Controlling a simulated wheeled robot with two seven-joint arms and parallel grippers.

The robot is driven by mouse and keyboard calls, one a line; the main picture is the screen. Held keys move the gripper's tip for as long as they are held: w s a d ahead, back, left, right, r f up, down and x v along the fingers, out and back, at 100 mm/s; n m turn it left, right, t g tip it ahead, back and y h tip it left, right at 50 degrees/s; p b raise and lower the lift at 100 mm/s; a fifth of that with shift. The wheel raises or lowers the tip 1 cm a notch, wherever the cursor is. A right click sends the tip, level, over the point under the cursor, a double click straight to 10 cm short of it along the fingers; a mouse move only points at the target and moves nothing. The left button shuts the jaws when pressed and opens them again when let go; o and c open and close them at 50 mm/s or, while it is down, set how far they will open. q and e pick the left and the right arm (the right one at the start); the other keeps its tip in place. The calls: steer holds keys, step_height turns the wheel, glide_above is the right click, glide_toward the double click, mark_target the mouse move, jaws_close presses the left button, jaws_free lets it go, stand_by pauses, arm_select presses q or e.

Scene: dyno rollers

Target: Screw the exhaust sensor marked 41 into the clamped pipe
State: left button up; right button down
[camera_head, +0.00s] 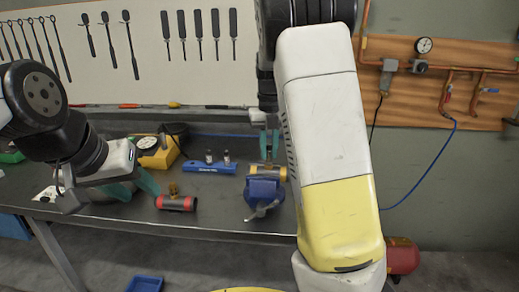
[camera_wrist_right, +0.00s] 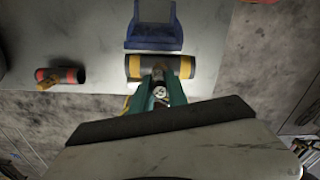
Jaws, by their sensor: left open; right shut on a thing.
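My right gripper (camera_head: 268,148) is shut on a small sensor (camera_wrist_right: 160,90) just above the clamped pipe. The fingers hide most of the sensor, and I cannot read its number or tell whether it touches the pipe. The clamped pipe (camera_wrist_right: 178,67), dark with yellow bands, lies level in a blue vise (camera_head: 262,190); the vise also shows in the right wrist view (camera_wrist_right: 153,40). My left gripper (camera_head: 134,186) is open and empty over the left of the bench, beside a loose pipe with red ends (camera_head: 178,203).
A blue rack (camera_head: 208,168) with two small sensors stands left of the vise. A yellow device with a dial (camera_head: 156,152) is behind my left gripper. Tools hang on the back board (camera_head: 140,80). The bench (camera_head: 218,205) is clear between loose pipe and vise.

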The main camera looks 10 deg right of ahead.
steer(key=shift+m, duration=0.7)
steer(key=c, duration=1.2)
jaws_free()
steer(key=shift+c, duration=0.2)
step_height(320, 180, up, 8)
steer(key=shift+f, duration=0.1)
